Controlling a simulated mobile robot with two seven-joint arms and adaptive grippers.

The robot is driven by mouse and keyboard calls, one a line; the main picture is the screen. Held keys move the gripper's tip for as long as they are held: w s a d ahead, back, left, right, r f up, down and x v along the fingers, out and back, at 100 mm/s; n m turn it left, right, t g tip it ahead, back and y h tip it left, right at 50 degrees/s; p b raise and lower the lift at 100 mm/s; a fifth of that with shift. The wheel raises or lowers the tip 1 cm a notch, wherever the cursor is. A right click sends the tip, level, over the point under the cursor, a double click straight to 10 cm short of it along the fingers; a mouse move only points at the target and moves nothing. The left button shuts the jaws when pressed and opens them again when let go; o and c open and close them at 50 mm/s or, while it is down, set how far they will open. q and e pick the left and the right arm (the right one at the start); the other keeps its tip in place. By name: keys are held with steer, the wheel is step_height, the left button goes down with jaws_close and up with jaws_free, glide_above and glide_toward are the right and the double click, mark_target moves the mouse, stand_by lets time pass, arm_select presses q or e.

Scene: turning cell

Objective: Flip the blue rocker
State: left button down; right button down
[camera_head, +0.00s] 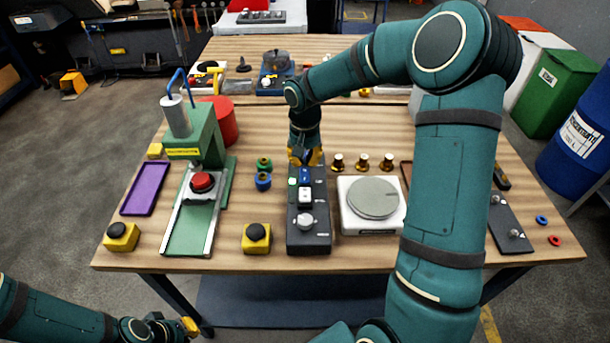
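The dark control panel (322,240) lies on the wooden table, in front of my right arm. The blue rocker (304,174) is near its far end, with a white switch (305,195) below it and a grey round knob (306,221) nearer the front edge. My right gripper (305,158) points down at the panel's far end, just behind the blue rocker. I cannot tell whether it touches the panel or how far its fingers are apart. My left gripper (188,327) is low at the left, off the table's front edge, with nothing visible in it.
A white scale (369,229) stands right of the panel, with several brass pieces (362,162) behind. A yellow box with a black button (256,238) is left of the panel. Blue (263,181) and green (264,164) pieces stand near its far left. A green press (196,140) is further left.

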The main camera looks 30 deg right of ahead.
mark_target(305, 170)
steer(key=shift+f+b, duration=1.1)
steer(key=shift+f, duration=0.45)
stand_by(0.7)
steer(key=shift+r, duration=0.1)
steer(key=shift+r+p, duration=2.4)
steer(key=shift+r, duration=1.1)
